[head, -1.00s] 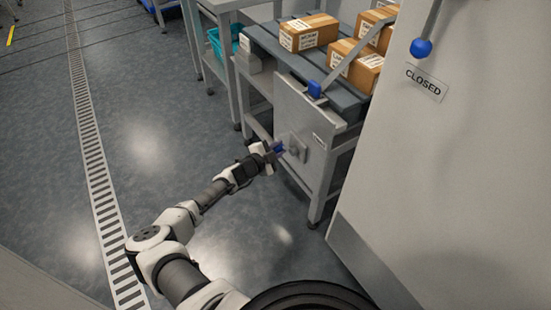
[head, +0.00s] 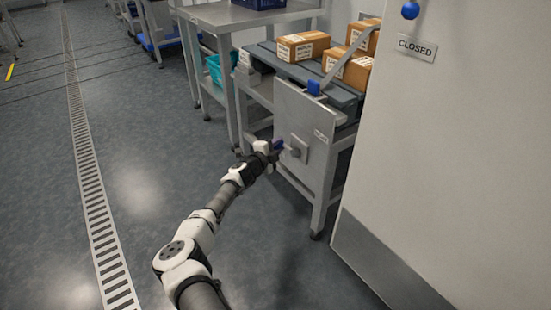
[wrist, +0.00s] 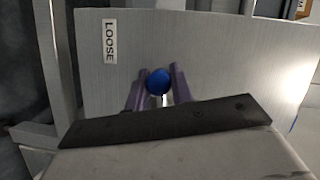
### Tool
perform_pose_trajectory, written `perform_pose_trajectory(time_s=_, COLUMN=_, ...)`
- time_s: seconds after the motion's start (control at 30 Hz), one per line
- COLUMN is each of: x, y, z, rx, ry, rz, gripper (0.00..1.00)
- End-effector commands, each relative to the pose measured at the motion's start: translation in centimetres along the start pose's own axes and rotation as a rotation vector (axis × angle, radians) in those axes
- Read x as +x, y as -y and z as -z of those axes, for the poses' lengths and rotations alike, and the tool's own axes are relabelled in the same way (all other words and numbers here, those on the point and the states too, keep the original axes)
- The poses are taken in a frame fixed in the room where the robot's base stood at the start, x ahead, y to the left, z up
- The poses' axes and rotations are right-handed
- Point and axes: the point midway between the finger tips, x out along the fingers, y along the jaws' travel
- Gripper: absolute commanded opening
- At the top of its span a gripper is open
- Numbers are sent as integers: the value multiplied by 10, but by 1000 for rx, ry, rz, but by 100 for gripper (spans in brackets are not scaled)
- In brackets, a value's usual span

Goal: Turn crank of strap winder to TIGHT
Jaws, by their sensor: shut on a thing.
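The strap winder's grey plate (head: 312,125) stands at the near end of the roller bench. A small grey hub (head: 297,149) is on its face. The crank's blue knob (wrist: 158,82) sits between the two purple fingers of my gripper (wrist: 157,90) in the wrist view. My gripper (head: 276,147) is shut on this knob, to the left of the hub in the head view. A LOOSE label (wrist: 110,41) is on the plate in the wrist view. A small label (head: 320,136) on the plate in the head view is too small to read. I see no TIGHT label.
Cardboard boxes (head: 303,46) lie on the bench, and a blue-knobbed lever (head: 314,88) stands above the plate. A large grey panel with a CLOSED sign (head: 417,47) stands close on the right. The floor (head: 140,200) on the left is clear.

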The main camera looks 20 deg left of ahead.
Motion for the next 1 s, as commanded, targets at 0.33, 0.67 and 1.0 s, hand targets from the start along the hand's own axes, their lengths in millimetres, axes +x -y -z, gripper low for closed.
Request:
perform_pose_trajectory(time_s=0.33, x=4, y=17, z=4, rx=261, ry=-1, rz=112, gripper=0)
perform_pose_trajectory(time_s=0.67, x=1, y=31, z=12, rx=454, ry=-2, rz=191, gripper=0)
perform_pose_trajectory(time_s=1.0, x=0, y=37, z=16, rx=532, ry=-3, rz=221, gripper=0)
